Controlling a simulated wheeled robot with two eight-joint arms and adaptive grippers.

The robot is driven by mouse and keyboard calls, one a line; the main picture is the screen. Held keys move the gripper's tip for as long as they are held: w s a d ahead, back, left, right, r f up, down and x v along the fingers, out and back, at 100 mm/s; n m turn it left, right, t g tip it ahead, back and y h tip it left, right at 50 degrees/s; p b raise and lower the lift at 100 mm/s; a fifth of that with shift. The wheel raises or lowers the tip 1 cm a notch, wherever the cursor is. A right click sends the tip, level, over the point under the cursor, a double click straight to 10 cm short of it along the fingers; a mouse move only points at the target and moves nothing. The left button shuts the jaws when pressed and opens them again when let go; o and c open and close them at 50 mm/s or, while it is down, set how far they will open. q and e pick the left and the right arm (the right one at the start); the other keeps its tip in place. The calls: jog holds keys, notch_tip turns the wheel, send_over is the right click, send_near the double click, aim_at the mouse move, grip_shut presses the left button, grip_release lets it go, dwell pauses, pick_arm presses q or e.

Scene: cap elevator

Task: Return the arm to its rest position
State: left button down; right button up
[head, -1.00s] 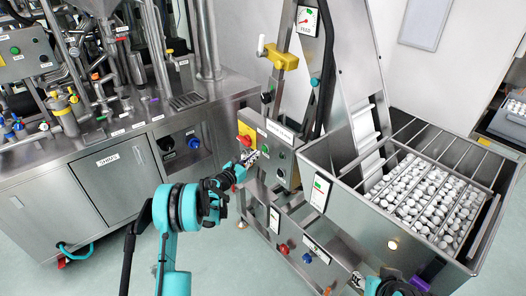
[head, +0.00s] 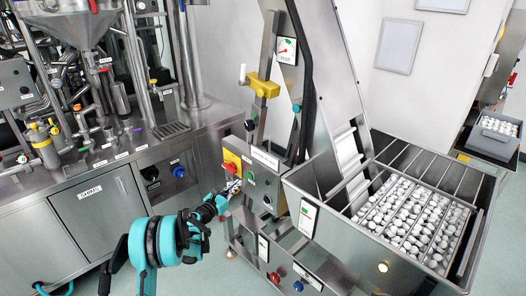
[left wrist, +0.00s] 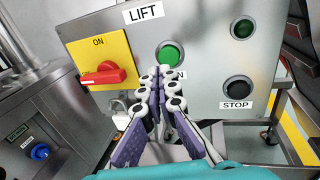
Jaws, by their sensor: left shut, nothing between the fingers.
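My left gripper (head: 233,187) is at the front of the grey control box (head: 266,186), just below its yellow switch plate (head: 231,161). In the left wrist view the gripper (left wrist: 163,78) is shut and empty, with its fingertips together. They overlap the panel (left wrist: 205,90) just below the green button (left wrist: 170,53) and hide part of a label; I cannot tell whether they touch. The red ON switch (left wrist: 101,76) is left of the fingers, its handle horizontal. The STOP button (left wrist: 239,88) is to the right. My left arm comes in from the lower left. My right gripper is out of view.
A steel hopper (head: 345,240) full of white caps (head: 410,215) stands right of the box, under the inclined elevator (head: 335,100). A steel machine cabinet (head: 100,215) stands at the left. The floor (head: 215,270) is clear between them.

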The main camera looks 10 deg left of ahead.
pick_arm(q)
jog(key=s+d+r+m+g, duration=0.3)
jog(key=s+d+r+m, duration=0.35)
jog(key=r+m, duration=0.2)
jog(key=s+d+r+m+g+y, duration=0.1)
jog(key=s+d+r+m+g, duration=0.1)
jog(key=s+m, duration=0.3)
jog(key=s+d+r+m+g+y, duration=0.1)
jog(key=s+d+r+m, duration=0.25)
jog(key=s, duration=0.45)
jog(key=s+a+f+m+g+y, duration=0.1)
jog(key=s+a+f+m+y, duration=0.1)
jog(key=s+m, duration=0.5)
jog(key=s+a+f+m+g+y, duration=0.2)
jog(key=s+m, duration=0.5)
jog(key=s, duration=1.3)
notch_tip(320, 180, down, 2)
jog(key=shift+s+a+f+y, duration=0.1)
jog(key=shift+s+a+y, duration=0.05)
jog(key=shift+a+y, duration=0.6)
